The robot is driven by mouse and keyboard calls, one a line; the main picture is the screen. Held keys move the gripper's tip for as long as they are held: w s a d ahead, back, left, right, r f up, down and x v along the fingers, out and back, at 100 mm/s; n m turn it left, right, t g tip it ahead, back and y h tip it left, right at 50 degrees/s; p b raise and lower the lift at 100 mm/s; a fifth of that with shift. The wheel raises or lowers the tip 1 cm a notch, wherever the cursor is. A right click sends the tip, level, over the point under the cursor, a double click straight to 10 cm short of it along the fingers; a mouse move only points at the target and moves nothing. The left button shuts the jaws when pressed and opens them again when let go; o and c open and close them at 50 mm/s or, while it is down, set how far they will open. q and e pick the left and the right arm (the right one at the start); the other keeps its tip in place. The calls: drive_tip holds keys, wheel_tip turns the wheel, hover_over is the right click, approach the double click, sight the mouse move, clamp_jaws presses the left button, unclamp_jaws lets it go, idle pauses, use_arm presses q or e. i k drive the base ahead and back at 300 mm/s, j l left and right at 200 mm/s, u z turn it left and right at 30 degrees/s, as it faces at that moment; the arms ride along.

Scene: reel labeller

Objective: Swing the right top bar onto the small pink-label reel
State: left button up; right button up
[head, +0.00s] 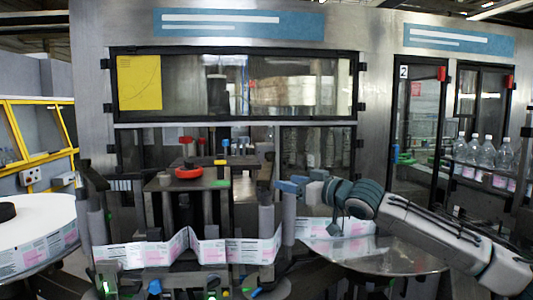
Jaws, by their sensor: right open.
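The small pink-label reel (336,247) seems to be at the right, with white and pink labels below my arm, above a round metal plate (390,262). My arm hides part of it. My left gripper is not in view.
A label web (215,250) with pink prints runs across the machine front. A red disc (189,173) sits on the machine's top. A large white reel (38,225) with a black hub is at the left. Clear bottles (472,150) stand behind at the right.

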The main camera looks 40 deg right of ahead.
sight(268, 175)
drive_tip(key=i+l, duration=0.85)
drive_tip(key=l, duration=0.15)
drive_tip(key=i+j, duration=0.1)
drive_tip(key=i, duration=0.25)
